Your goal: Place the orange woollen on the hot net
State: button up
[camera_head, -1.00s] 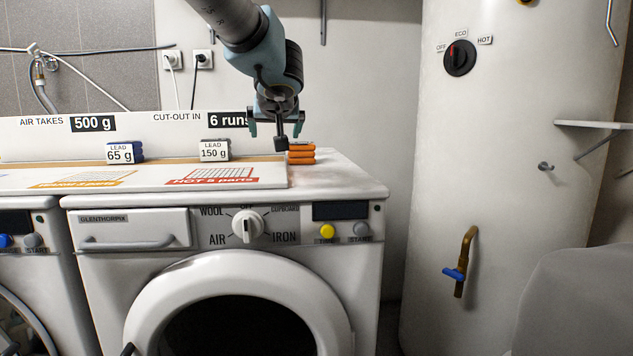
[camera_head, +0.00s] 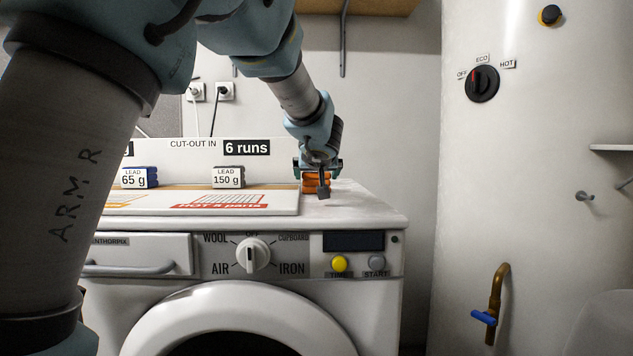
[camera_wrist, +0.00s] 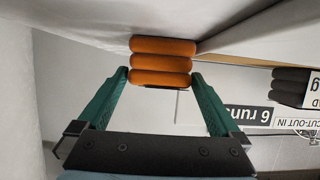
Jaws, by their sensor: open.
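The orange woollen (camera_head: 315,182) is a small bundle of stacked rolls on the machine top, right of the white board. My gripper (camera_head: 318,172) is above and around it and hides part of it. In the wrist view the orange woollen (camera_wrist: 161,62) shows as three rolls just beyond the fingertips. My open gripper (camera_wrist: 158,80) has a green finger on either side, with no clear contact. The hot net (camera_head: 222,200) is a printed red grid labelled HOT on the white board, left of the gripper, and looks empty.
A dark blue 65 g lead block (camera_head: 139,177) and a dark 150 g lead block (camera_head: 228,177) stand at the back of the board. The upright sign (camera_head: 205,148) rises behind them. The machine top (camera_head: 355,205) is clear at right. A white tank (camera_head: 520,150) stands farther right.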

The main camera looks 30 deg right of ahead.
jog(key=shift+x, duration=1.5)
jog(key=c, duration=1.4)
notch_tip(320, 180, up, 18)
jog(key=p, duration=0.8)
jog(key=shift+p, duration=0.4)
